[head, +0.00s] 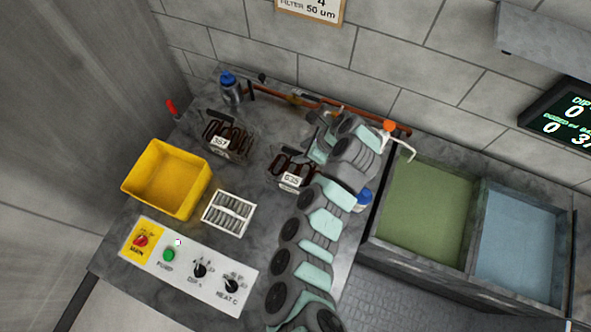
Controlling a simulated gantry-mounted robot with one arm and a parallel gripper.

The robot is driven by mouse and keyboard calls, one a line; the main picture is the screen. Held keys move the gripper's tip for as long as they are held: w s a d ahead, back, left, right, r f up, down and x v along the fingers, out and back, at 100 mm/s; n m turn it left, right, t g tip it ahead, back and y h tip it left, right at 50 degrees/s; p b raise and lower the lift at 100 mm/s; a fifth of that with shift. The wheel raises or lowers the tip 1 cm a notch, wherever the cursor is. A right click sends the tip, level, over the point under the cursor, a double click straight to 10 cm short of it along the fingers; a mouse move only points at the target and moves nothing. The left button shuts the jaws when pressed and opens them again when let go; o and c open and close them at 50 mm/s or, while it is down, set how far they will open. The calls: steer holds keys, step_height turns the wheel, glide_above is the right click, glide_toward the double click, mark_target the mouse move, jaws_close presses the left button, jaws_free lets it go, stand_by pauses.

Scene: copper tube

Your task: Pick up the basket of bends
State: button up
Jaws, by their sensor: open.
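Two wire baskets holding dark copper-brown bends stand on the grey worktop. One basket (228,137), with a white tag that seems to read 357, is at the back left. The other basket (290,172), tagged what looks like 635, is at the middle, partly hidden on its right by my arm. My gripper (314,134) is at the end of the arm, just above and right of the second basket in the picture. It is open and looks empty. Its fingertips are small and partly hidden, and I cannot tell its height over the worktop.
A yellow bin (160,180) and a white slotted tray (230,212) stand at left, behind a control panel (188,266). A blue-capped bottle (231,88) and a copper pipe (330,103) are at the back. Green (428,215) and blue (517,243) tanks lie right.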

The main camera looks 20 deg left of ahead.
mark_target(293, 156)
steer(key=shift+p+x, duration=0.55)
steer(key=shift+x, duration=2.75)
jaws_close()
steer(key=shift+r, duration=0.1)
